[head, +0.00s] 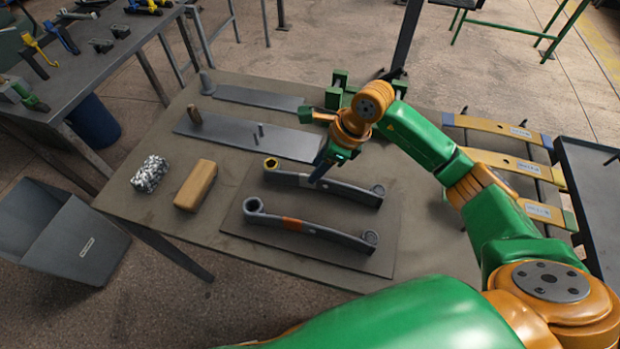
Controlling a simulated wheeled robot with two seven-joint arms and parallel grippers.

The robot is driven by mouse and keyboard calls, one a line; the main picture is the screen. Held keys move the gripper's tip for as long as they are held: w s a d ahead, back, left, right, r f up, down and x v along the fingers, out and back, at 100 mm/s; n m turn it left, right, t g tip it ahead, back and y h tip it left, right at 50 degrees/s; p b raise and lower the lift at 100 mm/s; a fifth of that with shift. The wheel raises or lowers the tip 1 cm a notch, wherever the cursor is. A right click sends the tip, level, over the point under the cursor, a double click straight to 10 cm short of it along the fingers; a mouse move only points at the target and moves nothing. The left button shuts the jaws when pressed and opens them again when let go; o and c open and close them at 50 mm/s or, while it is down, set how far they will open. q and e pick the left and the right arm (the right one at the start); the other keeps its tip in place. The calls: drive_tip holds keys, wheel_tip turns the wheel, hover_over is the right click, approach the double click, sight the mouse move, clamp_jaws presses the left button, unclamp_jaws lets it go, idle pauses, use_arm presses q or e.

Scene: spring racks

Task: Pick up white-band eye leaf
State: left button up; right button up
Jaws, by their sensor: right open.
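Two dark grey eye leaves lie side by side on a brown mat (375,262) on the table. The far leaf (345,193) has an eye at each end, and a yellowish ring shows in its left eye. A small pale patch shows near its middle, partly hidden by my gripper; it may be the white band. The near leaf (335,236) has an orange-red band. My right gripper (319,172) is open and points down at the middle of the far leaf. Whether its fingers touch the leaf I cannot tell. My left gripper is out of view.
On the table (150,206) are a tan block (196,186), a crumpled silvery bundle (150,174) and flat grey plates (240,135) with upright pins. Labelled yellow leaves (500,163) lie on a rack at right. A grey bin (62,232) stands at left.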

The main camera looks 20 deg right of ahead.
sight(310, 187)
drive_tip(key=x, duration=0.2)
drive_tip(key=p+x, duration=0.1)
drive_tip(key=x, duration=0.1)
drive_tip(key=shift+s+a+f, duration=0.1)
drive_tip(key=shift+s+f, duration=0.05)
drive_tip(key=shift+f, duration=0.2)
clamp_jaws()
drive_tip(key=shift+r, duration=0.1)
idle(0.8)
